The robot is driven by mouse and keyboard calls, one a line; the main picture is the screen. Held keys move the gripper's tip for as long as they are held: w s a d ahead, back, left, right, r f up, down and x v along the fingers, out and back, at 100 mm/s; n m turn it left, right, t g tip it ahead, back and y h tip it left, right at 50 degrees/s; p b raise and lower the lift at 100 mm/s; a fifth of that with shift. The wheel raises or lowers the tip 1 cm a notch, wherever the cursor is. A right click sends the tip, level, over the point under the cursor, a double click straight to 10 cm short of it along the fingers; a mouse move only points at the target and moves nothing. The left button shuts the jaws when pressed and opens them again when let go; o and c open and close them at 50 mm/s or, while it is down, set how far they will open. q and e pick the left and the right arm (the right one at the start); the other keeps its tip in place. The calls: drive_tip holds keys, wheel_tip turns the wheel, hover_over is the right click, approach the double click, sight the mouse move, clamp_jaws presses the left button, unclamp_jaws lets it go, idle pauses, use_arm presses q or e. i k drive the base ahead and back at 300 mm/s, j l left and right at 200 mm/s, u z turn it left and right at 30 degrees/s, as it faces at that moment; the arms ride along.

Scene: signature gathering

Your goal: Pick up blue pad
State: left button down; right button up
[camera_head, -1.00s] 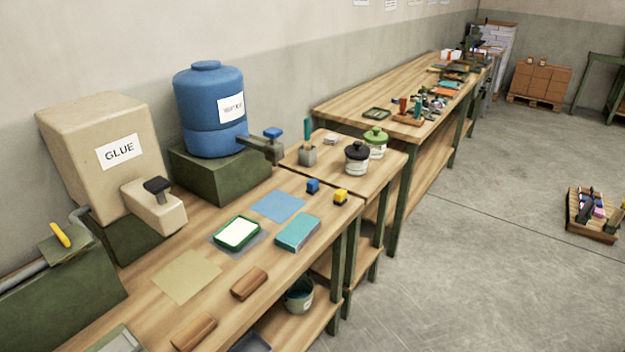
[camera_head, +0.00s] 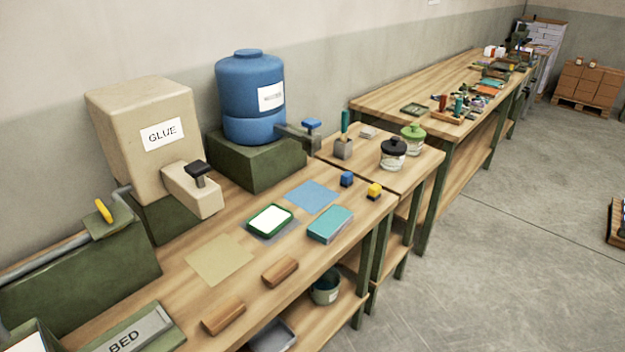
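Several blue things lie on the near wooden table, and I cannot tell for sure which is the blue pad. A flat light-blue square (camera_head: 313,196) lies on the tabletop. A teal-blue box-like block (camera_head: 330,224) lies in front of it, near the table's front edge. A green-rimmed pad with a white top (camera_head: 270,220) lies to the left of the teal block on a grey sheet. Neither of my grippers is in view.
A beige glue dispenser (camera_head: 143,140) and a blue tank (camera_head: 250,97) stand along the wall. A tan square (camera_head: 219,259), two wooden blocks (camera_head: 280,271) (camera_head: 223,315) and a BED tray (camera_head: 128,332) lie nearer. Grey floor (camera_head: 500,250) is open to the right.

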sight(346, 177)
drive_tip(key=l+u, duration=0.2)
drive_tip(key=u, duration=0.15)
drive_tip(key=i+l+u, duration=0.1)
drive_tip(key=l+u, duration=0.15)
drive_tip(key=u, duration=0.15)
drive_tip(key=l+u, duration=0.2)
drive_tip(key=u, duration=0.15)
drive_tip(key=l+u, duration=0.15)
drive_tip(key=l, duration=0.25)
drive_tip(key=k+l+u, duration=0.2)
drive_tip(key=l, duration=0.25)
drive_tip(key=l+u, duration=0.15)
drive_tip(key=l, duration=0.25)
drive_tip(key=k+l+u, duration=0.15)
drive_tip(key=l, duration=0.25)
drive_tip(key=l+u, duration=0.2)
drive_tip(key=l, duration=0.2)
drive_tip(key=k+l, duration=0.15)
drive_tip(key=l, duration=0.25)
drive_tip(key=k+l, duration=0.15)
drive_tip(key=l, duration=0.2)
drive_tip(key=k+l, duration=0.2)
drive_tip(key=l, duration=0.2)
drive_tip(key=k+l, duration=0.15)
drive_tip(key=l, duration=0.25)
drive_tip(key=k+l, duration=0.15)
drive_tip(key=l, duration=0.2)
drive_tip(key=k+l, duration=0.15)
drive_tip(key=l, duration=0.25)
drive_tip(key=u, duration=0.05)
